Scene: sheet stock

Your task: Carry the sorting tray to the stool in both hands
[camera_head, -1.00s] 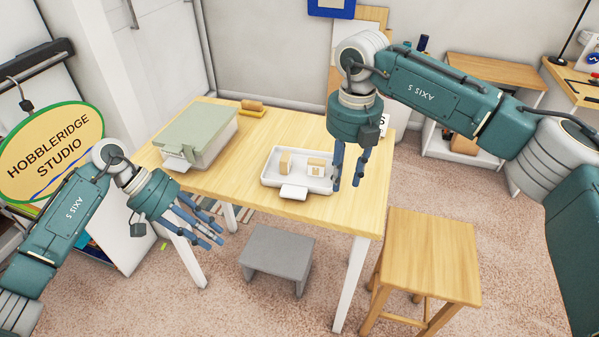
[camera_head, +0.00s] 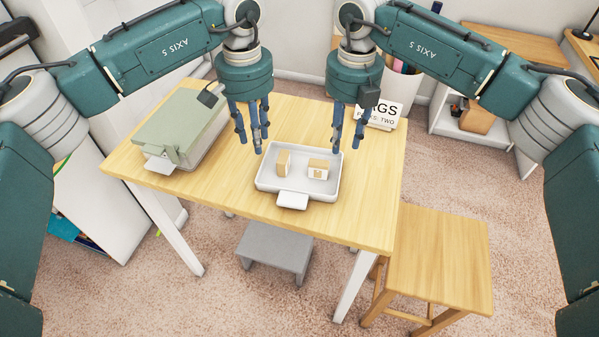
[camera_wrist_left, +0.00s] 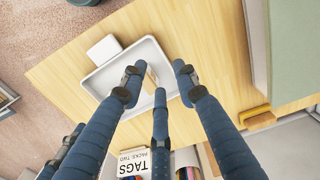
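The white sorting tray (camera_head: 268,174) lies flat on the wooden table near its front edge, with a tab handle in front and two small tan-and-white blocks (camera_head: 283,162) (camera_head: 318,169) in it. The wooden stool (camera_head: 443,262) stands right of the table, its seat bare. My left gripper (camera_head: 253,132) hangs fingers-down behind the tray's left part, open and empty. In the left wrist view, the tray (camera_wrist_left: 112,77) shows beyond its spread fingers. My right gripper (camera_head: 347,132) is at the tray's far right corner, fingers apart, holding nothing visible; whether it touches the rim is unclear.
A green-lidded box (camera_head: 178,135) stands on the table left of the tray. A tags sign (camera_head: 380,112) is behind on the right. A low grey stool (camera_head: 275,248) is under the table's front edge. Carpet is clear before the wooden stool.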

